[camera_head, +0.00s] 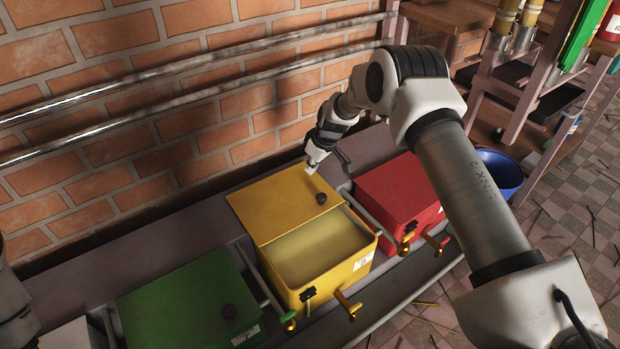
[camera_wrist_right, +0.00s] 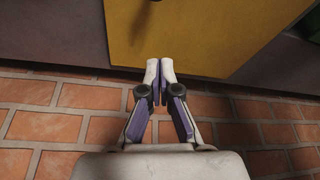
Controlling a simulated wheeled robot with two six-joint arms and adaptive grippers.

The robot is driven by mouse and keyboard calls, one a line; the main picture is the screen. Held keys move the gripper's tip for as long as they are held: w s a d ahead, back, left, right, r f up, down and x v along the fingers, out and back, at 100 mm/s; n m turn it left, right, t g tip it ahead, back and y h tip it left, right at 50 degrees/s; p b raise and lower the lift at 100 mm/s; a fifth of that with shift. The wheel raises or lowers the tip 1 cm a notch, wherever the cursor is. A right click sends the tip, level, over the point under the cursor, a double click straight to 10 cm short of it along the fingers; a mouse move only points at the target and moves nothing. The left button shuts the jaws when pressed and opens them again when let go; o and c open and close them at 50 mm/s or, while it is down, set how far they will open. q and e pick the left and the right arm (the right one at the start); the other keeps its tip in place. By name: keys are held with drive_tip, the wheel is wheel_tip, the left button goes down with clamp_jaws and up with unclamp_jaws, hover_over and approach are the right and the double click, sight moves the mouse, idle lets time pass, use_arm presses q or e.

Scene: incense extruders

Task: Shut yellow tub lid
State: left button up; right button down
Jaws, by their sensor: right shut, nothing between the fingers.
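The yellow tub (camera_head: 318,258) stands between the green and red tubs, with its front part open and pale contents showing. Its yellow lid (camera_head: 270,208) covers the rear part and has a dark round knob (camera_head: 321,198) near its right front edge. The lid also fills the upper middle of the right wrist view (camera_wrist_right: 215,35). My right gripper (camera_head: 312,169) is shut and empty at the lid's rear edge; its closed fingertips show in the right wrist view (camera_wrist_right: 160,66). I cannot tell whether they touch the lid. My left gripper is not in view.
A green tub (camera_head: 185,305) stands left and a red tub (camera_head: 400,195) right, both lidded. A brick wall (camera_head: 130,140) with metal pipes (camera_head: 200,92) runs close behind. A blue bucket (camera_head: 500,175) and a wooden rack (camera_head: 525,85) are at the right.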

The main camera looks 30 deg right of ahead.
drive_tip(key=b, duration=0.4)
approach(311, 197)
drive_tip(key=w+f, duration=0.1)
drive_tip(key=w+a+f, duration=0.1)
drive_tip(key=w+f, duration=0.1)
drive_tip(key=w+a+f, duration=0.1)
drive_tip(key=w+f, duration=0.1)
drive_tip(key=shift+w+f, duration=0.1)
drive_tip(key=shift+f, duration=0.1)
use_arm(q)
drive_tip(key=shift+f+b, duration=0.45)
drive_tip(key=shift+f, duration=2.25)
use_arm(e)
drive_tip(key=shift+s+d+r, duration=0.1)
drive_tip(key=shift+s+d, duration=0.25)
drive_tip(key=shift+s, duration=0.5)
drive_tip(key=shift+s+d+r, duration=0.1)
drive_tip(key=shift+s+d, duration=0.25)
drive_tip(key=shift+s, duration=0.5)
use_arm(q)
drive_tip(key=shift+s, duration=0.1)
use_arm(e)
drive_tip(key=shift+s, duration=0.15)
